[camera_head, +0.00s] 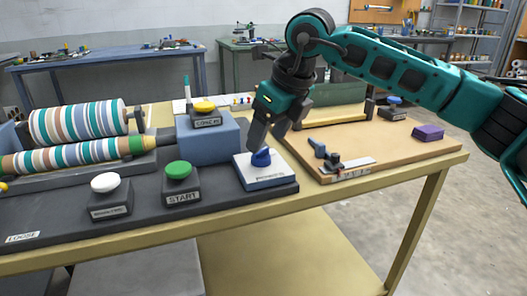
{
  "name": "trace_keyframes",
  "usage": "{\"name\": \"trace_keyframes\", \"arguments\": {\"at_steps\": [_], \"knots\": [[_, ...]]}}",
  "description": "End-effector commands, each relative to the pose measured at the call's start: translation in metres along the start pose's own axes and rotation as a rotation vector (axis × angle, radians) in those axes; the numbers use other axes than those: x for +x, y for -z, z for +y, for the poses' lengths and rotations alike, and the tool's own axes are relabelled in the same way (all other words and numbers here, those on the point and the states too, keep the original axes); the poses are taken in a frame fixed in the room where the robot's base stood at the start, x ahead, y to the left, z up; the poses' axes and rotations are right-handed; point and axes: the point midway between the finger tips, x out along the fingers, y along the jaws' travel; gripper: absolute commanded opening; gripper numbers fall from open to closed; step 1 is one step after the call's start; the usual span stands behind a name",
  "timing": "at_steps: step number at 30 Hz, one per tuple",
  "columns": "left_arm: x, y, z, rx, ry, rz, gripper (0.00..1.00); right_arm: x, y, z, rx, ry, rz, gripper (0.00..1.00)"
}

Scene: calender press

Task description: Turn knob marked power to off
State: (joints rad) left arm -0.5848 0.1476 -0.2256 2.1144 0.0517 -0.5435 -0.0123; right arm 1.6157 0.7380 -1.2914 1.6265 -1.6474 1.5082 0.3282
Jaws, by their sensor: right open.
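A blue knob (261,158) sits on a white square plate (250,178) at the right end of the dark press base. The plate's front label is too blurred to read surely. Which way the knob points is hard to tell. My right gripper (264,140) comes down from above, open, with its fingertips just above and behind the knob. I cannot tell whether they touch it. My left gripper is not in view.
Left of the knob are a green START button (179,169), a white button (105,183) and a yellow button (204,106) on a blue box. Striped rollers (78,121) lie further left. A wooden board (375,139) with a small clamp (325,153) is to the right.

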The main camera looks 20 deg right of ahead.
Motion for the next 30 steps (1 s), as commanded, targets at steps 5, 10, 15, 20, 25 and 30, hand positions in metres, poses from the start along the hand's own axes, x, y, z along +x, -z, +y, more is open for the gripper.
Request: {"name": "trace_keyframes", "arguments": {"at_steps": [5, 10, 15, 20, 25, 30], "knots": [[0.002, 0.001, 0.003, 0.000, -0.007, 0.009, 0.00, 0.028, 0.000, 0.000, 0.001, 0.000, -0.001, 0.69], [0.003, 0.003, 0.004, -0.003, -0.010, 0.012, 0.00, 0.038, 0.000, 0.001, -0.001, -0.001, -0.001, 0.69], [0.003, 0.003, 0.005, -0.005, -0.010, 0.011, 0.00, 0.039, -0.001, 0.000, -0.001, -0.001, -0.002, 0.69], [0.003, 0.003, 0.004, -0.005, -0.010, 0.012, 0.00, 0.039, 0.000, 0.000, -0.001, -0.001, -0.002, 0.65], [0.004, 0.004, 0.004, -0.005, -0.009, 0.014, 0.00, 0.038, 0.000, 0.000, -0.001, -0.001, -0.002, 0.48], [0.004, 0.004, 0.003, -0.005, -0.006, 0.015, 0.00, 0.038, 0.000, 0.000, -0.001, -0.001, -0.002, 0.32]]}}
